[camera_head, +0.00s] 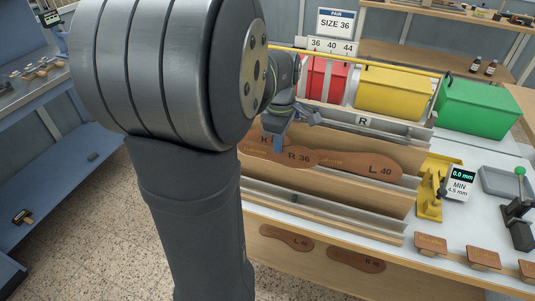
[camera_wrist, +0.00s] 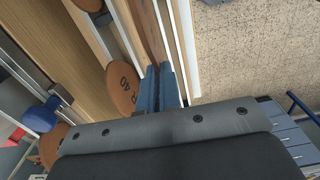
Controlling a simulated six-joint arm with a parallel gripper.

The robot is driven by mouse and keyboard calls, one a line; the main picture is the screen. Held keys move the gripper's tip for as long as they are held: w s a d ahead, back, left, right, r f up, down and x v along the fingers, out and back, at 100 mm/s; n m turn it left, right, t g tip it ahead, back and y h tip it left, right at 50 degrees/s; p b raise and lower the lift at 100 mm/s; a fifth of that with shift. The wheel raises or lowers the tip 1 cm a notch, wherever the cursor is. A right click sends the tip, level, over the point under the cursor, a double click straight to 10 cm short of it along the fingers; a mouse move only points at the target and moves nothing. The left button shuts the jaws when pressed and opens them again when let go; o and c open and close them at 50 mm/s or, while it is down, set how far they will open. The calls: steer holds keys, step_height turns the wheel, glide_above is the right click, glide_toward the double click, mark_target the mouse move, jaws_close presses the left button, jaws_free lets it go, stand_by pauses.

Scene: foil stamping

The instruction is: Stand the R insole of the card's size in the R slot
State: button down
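A size card (camera_head: 336,22) reads "PAIR SIZE 36". A brown insole marked R 36 (camera_head: 298,157) stands on edge at the wooden rack in the head view. A second insole, with a partly hidden R (camera_head: 264,139), shows beside the fingers. An insole marked L 40 (camera_head: 382,170) stands to the right. My gripper (camera_head: 275,140) points down at the R 36 insole's top edge. In the wrist view its blue fingers (camera_wrist: 161,88) are close together beside a brown insole (camera_wrist: 122,84). Whether anything is between them is unclear. A slot label R (camera_head: 362,121) is on the grey rail behind.
Red (camera_head: 325,78), yellow (camera_head: 393,90) and green (camera_head: 480,104) bins stand behind the rack. A yellow gauge (camera_head: 430,190) with a display is on the right. More insoles (camera_head: 357,260) show lower at the front. My arm hides the left of the rack.

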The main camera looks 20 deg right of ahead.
steer(key=w+d+r+m, duration=0.2)
steer(key=w+d+r, duration=0.1)
steer(key=d+r, duration=1)
steer(key=s+d+r+n, duration=0.1)
steer(key=s+d, duration=0.2)
steer(key=d, duration=0.3)
steer(key=s+d+r+n, duration=0.1)
steer(key=s+d+r, duration=0.1)
steer(key=d, duration=0.4)
steer(key=shift+s+r, duration=0.25)
steer(key=shift+s, duration=0.2)
steer(key=shift+f, duration=4.65)
steer(key=c, duration=1.6)
jaws_free()
steer(key=shift+o, duration=0.2)
